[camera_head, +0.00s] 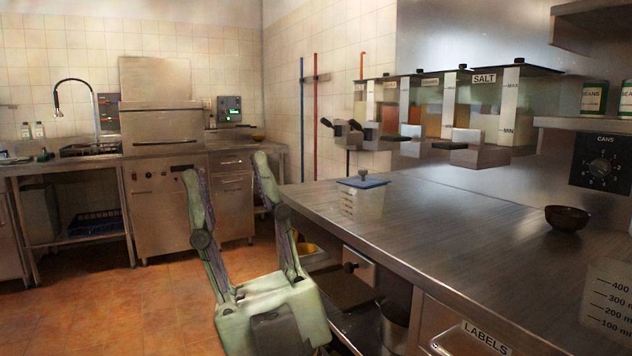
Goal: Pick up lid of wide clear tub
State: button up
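A clear tub (361,202) with measuring marks stands upright on the steel counter, near its left edge. Its flat blue-grey lid (363,183) sits on top, with a small dark knob in the middle. My gripper (225,168) is in front of the counter's left edge, to the left of the tub and apart from it. Its two pale green fingers point up and are spread wide, with nothing between them. Another clear container (608,305) with measuring marks is cut off at the right edge; its top shows no lid that I can make out.
The steel counter (470,240) is mostly clear around the tub. A dark bowl (567,218) stands at the right. Wall dispensers (490,105), one marked SALT, hang above the back of the counter. A drawer marked LABELS (470,335) is in the counter front. A sink and dishwasher (165,180) stand far left.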

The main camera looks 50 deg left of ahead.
aim_at(363, 183)
jog(key=u, duration=1.2)
jog(key=i+j+z, duration=0.1)
jog(key=z, duration=0.25)
jog(key=j+z, duration=0.35)
jog(key=i+j+z, duration=0.1)
jog(key=z, duration=0.25)
jog(key=j+z, duration=0.4)
jog(key=j, duration=0.8)
jog(key=k+j, duration=0.1)
jog(key=j, duration=1.15)
jog(key=i+j, duration=0.2)
jog(key=i, duration=0.75)
